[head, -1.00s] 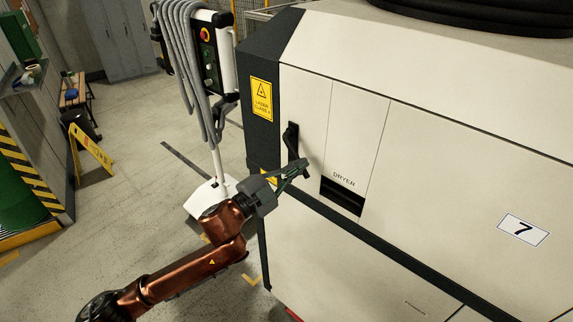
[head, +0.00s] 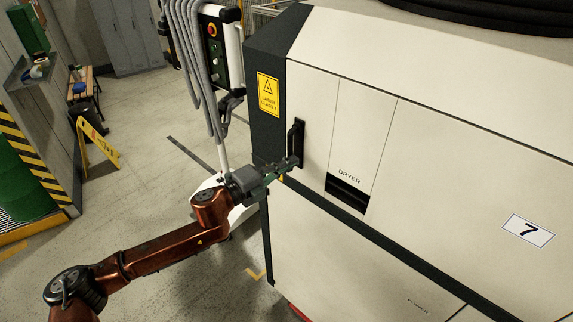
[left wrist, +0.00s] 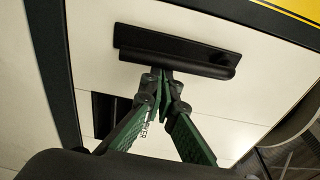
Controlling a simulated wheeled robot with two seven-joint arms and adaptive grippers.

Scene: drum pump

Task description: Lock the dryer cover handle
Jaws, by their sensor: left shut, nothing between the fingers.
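The dryer cover handle (head: 295,143) is a black bar on a dark plate, on the white cover panel (head: 313,115) of the machine. In the head view it stands close to upright. My left gripper (head: 293,162) is shut and empty, with its fingertips at the lower part of the handle. In the left wrist view, the handle (left wrist: 178,52) runs across the top middle, and the closed green fingertips (left wrist: 160,76) are right at its near edge. I cannot tell whether they touch it. My right gripper is not in view.
The dryer slot (head: 347,194) is a dark opening right of the handle. A control pendant (head: 212,45) with hanging grey cables stands left of the machine. A yellow floor sign (head: 97,146) is farther left. The floor between is clear.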

